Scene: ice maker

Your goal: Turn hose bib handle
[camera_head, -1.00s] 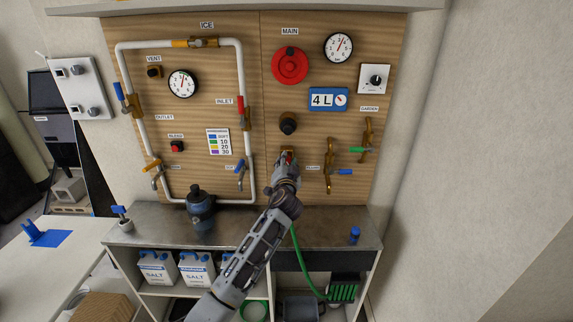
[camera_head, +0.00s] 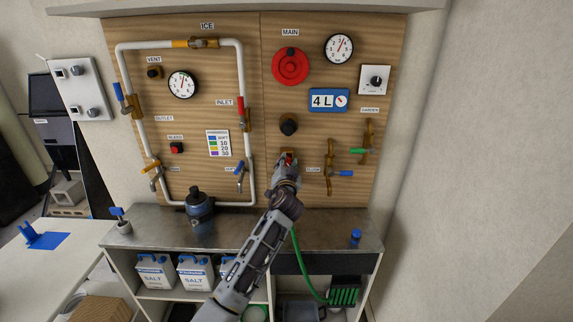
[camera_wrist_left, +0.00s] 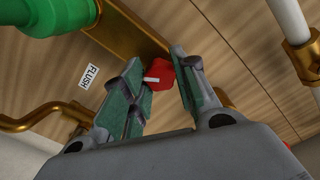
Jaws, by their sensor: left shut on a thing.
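The hose bib (camera_wrist_left: 138,30) is a brass tap on the wooden panel with a small red handle (camera_wrist_left: 159,80). A green hose fitting (camera_wrist_left: 60,15) joins it at the upper left of the left wrist view. My left gripper (camera_wrist_left: 162,85) is shut on the red handle, which sits between its two green-padded fingers. In the head view my left gripper (camera_head: 288,165) reaches up to the panel at lower centre and hides most of the tap. A bit of red shows at its tip. My right gripper is in neither view.
A "FLUSH" label (camera_wrist_left: 90,77) is beside the tap. Brass taps with blue (camera_head: 341,173) and green (camera_head: 357,151) handles are to the right. A black knob (camera_head: 288,126) is just above. A green hose (camera_head: 303,268) hangs below, past the metal counter (camera_head: 335,235).

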